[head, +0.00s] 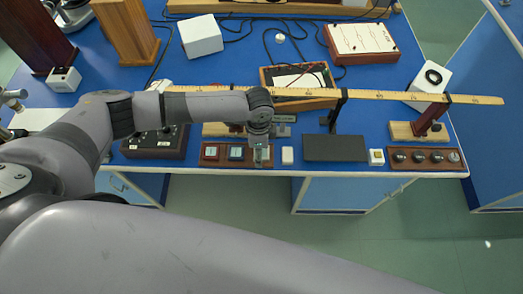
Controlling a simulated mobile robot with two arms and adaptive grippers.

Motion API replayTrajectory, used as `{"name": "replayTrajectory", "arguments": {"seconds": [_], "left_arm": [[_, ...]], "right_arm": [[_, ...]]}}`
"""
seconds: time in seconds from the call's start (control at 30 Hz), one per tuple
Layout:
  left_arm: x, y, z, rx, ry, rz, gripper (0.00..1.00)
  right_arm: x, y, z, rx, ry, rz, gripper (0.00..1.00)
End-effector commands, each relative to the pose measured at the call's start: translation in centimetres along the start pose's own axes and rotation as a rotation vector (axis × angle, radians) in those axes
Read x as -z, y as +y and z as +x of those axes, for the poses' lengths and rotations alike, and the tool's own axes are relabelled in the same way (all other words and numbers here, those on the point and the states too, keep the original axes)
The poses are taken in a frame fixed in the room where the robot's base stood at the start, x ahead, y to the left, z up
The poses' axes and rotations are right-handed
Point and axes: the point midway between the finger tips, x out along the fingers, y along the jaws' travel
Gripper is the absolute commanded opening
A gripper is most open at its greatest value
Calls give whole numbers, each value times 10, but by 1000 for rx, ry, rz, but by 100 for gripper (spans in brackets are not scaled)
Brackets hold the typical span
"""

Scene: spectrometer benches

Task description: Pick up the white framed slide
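A small white framed piece (287,155) lies flat near the front edge of the blue bench, left of a dark grey mat. Another small white-framed piece with a yellowish middle (376,157) lies right of the mat, beside a wooden rack. I cannot tell for sure which is the named slide. My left gripper (261,160) points down over the right end of a brown rack, just left of the first white piece and apart from it. Its fingers are too small and end-on to show whether they are open. My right gripper is out of view.
The brown rack (222,162) holds two blue-faced slides. The dark mat (335,148) is bare. A rack with several round lenses (424,159) stands right. A long wooden ruler (385,96) spans the bench behind. A dark control box (155,145) stands left.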

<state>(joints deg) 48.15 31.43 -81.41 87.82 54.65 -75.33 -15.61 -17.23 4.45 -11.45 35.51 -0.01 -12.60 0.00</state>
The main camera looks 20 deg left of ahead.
Motion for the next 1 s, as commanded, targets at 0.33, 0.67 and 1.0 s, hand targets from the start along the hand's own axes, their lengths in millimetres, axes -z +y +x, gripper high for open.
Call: {"name": "replayTrajectory", "arguments": {"seconds": [0.33,0.67,1.0], "left_arm": [[0,0,3,1,1,1,60],[0,0,3,1,0,0,38],[0,0,3,1,0,0,15]], "right_arm": [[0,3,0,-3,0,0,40],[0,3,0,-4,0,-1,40],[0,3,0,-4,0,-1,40]]}}
